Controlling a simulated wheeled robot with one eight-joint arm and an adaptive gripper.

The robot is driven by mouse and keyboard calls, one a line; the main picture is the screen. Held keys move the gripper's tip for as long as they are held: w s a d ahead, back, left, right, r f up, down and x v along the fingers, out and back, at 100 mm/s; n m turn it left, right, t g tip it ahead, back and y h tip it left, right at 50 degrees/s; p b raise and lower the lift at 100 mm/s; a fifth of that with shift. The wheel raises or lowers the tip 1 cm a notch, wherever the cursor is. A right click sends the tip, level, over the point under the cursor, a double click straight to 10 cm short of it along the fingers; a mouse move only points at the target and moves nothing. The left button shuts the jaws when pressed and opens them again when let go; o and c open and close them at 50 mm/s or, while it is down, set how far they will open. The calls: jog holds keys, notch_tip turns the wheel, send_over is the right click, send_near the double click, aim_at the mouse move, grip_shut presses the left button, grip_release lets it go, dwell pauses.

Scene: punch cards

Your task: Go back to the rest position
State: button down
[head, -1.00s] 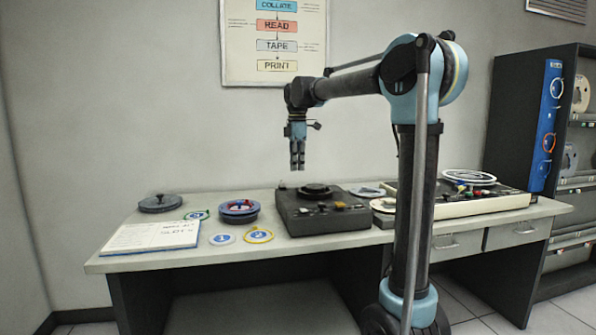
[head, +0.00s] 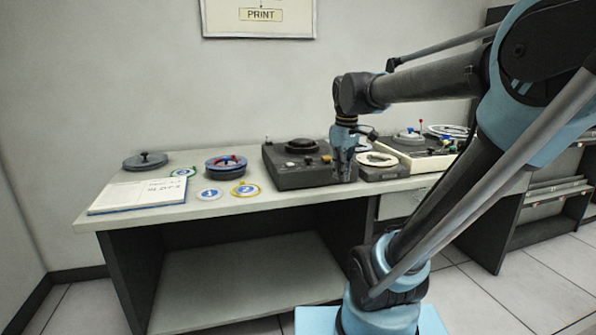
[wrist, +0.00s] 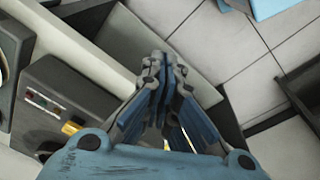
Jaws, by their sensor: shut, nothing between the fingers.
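My gripper (head: 344,178) points down in the head view, in front of the right end of the dark tape machine (head: 300,172) as seen there. In the wrist view my gripper (wrist: 160,62) has its blue-grey fingers together with nothing between them. Below it the wrist view shows the table's pale edge (wrist: 85,58) and the floor. The tape machine with its yellow knob (wrist: 71,128) lies to the left in that view.
A cream machine (head: 420,157) stands farther right. Shelves (head: 550,195) stand at the right.

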jog(key=s+d+f+m, duration=0.3)
jog(key=s+f, duration=0.3)
jog(key=f, duration=0.2)
jog(key=s+d+f+m, duration=0.2)
jog(key=s+f+m, duration=0.3)
jog(key=s+f, duration=0.2)
jog(key=shift+d+f+t, duration=0.4)
jog(key=shift+f, duration=0.1)
jog(key=c, duration=2)
grip_release()
jog(key=shift+s+f, duration=0.25)
jog(key=shift+f, duration=0.05)
jog(key=o, duration=0.4)
jog(key=shift+w+r+m, duration=0.1)
jog(key=shift+r+m, duration=0.15)
jog(key=shift+m, duration=0.05)
jog(key=shift+o, duration=0.6)
jog(key=w+a+r, duration=0.2)
jog(key=w+r, duration=0.4)
jog(key=r, duration=0.3)
jog(key=w+a+r+n+g, duration=0.1)
jog(key=w+a+r+n, duration=0.1)
jog(key=w+a+r, duration=1)
jog(key=w+a+r+n+g, duration=0.1)
jog(key=w+a+r, duration=0.8)
jog(key=w, duration=0.4)
jog(key=f, duration=1)
jog(key=d+f, duration=0.1)
jog(key=f, duration=0.4)
jog(key=shift+f, duration=0.3)
